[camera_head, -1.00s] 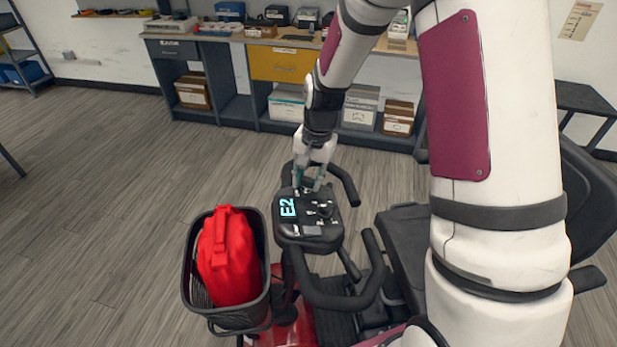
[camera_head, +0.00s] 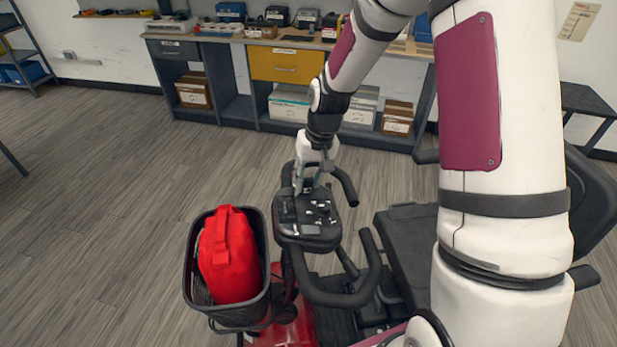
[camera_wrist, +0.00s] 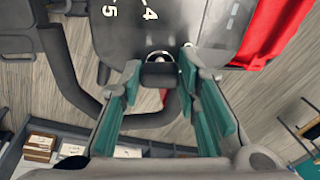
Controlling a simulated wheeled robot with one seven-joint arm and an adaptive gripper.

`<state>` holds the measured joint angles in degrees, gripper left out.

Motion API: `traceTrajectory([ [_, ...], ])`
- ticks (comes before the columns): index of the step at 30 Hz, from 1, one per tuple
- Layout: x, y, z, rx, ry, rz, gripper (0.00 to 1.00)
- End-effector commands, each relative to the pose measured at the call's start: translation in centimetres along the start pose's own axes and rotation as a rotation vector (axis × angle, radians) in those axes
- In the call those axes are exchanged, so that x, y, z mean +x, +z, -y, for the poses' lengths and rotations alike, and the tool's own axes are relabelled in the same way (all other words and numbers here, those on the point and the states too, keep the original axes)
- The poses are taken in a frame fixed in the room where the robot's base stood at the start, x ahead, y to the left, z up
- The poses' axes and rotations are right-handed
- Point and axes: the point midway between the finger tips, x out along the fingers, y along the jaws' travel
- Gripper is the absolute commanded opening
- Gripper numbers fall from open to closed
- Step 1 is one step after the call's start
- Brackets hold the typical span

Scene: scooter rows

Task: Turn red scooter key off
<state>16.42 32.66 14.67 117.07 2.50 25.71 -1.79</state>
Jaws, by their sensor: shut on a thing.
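The red scooter (camera_head: 293,327) stands below my arm, with its dark console (camera_head: 308,226) between the handlebars. The console's display (camera_head: 287,208) is dark. My gripper (camera_head: 308,187) points down at the far edge of the console. In the wrist view, my gripper (camera_wrist: 159,73) has its teal fingers on either side of the black key head (camera_wrist: 158,77), shut on it. The key sits at a round metal lock (camera_wrist: 158,56) on the console's edge. In the head view, my gripper hides the key.
A black basket (camera_head: 258,312) with a red bag (camera_head: 229,255) is left of the console. Black handlebars (camera_head: 336,297) curve around the console, close to my gripper. A workbench (camera_head: 240,38) with boxes stands behind; the floor between is clear.

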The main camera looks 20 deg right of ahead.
Motion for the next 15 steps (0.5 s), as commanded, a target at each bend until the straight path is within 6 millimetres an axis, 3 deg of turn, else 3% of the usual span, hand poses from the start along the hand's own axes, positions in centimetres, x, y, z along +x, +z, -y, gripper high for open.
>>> traceTrajectory([
  [15,-0.03,0.02,-0.15,-0.362,-0.029,0.0,0.02],
])
